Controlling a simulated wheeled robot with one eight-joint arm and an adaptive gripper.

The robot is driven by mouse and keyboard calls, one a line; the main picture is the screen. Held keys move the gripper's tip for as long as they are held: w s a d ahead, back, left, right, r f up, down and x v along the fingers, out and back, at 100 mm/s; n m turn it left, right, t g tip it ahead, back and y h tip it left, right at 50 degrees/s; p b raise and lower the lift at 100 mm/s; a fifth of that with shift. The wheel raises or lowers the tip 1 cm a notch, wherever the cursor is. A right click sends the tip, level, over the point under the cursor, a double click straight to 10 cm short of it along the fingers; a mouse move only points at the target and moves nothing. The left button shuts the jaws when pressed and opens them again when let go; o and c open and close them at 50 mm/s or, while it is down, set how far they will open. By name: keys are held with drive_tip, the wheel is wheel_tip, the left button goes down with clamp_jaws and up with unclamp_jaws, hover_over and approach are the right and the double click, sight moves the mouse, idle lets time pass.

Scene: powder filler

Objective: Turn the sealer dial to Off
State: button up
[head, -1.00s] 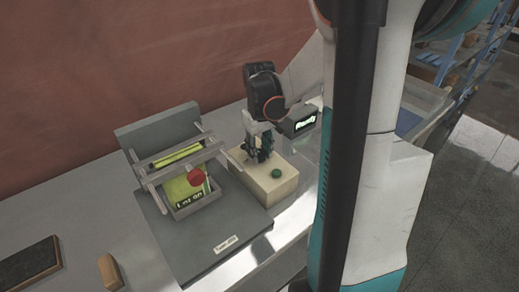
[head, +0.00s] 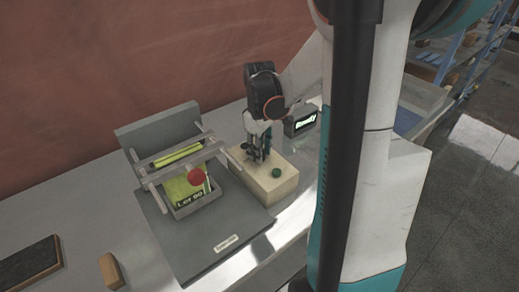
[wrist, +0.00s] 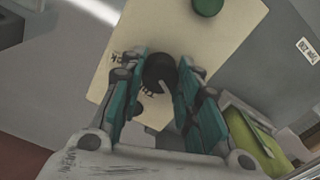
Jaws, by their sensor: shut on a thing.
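The sealer dial (wrist: 158,71) is a round black knob with a pale pointer mark, on top of a cream box (head: 278,188). In the wrist view the pointer slants toward the lower right of the picture, and dark lettering beside the dial is partly covered and unreadable. My gripper (wrist: 162,76) points down with its teal-padded fingers shut on the dial, one on each side. In the head view my gripper (head: 258,156) stands over the back part of the box and hides the dial.
A green button (head: 276,173) sits on the same box. To its left is the grey sealer frame (head: 154,178) with crossbars, a red knob (head: 196,177) and a yellow-green bag (head: 181,189). A small lit display (head: 301,121) stands behind the box. A tan block (head: 111,270) lies at front left.

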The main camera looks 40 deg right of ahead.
drive_tip(key=o, duration=1.1)
drive_tip(key=shift+c, duration=0.2)
wheel_tip(320, 180, up, 12)
idle(0.3)
